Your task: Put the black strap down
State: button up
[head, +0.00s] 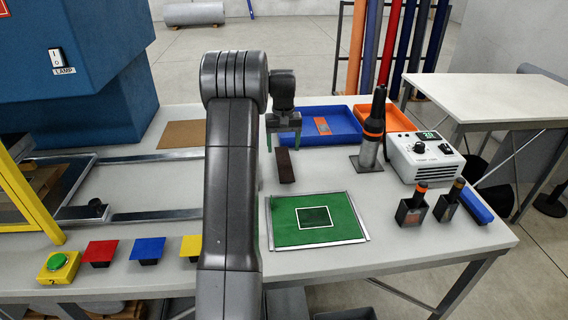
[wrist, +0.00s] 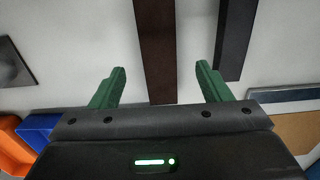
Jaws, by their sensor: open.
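A dark, brownish-black strap (head: 286,167) lies flat on the white table, behind the green mat and to the right of my arm. In the wrist view the strap (wrist: 155,45) runs up from between the fingers to the top edge. My gripper (head: 284,142) is above the table at the strap's far end, its green fingers apart. In the wrist view the open gripper (wrist: 160,68) has one finger on each side of the strap, with gaps and no contact visible. A second dark bar (wrist: 235,40) lies beside it; I cannot tell what it is.
A green mat (head: 284,232) lies in front. A metal frame (head: 150,215) is left. My arm hides the table middle.

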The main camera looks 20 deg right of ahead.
aim_at(284, 162)
notch_tip(284, 162, down, 5)
jog(key=shift+d+p, duration=0.1)
jog(key=shift+p, duration=0.5)
jog(key=c, duration=1.1)
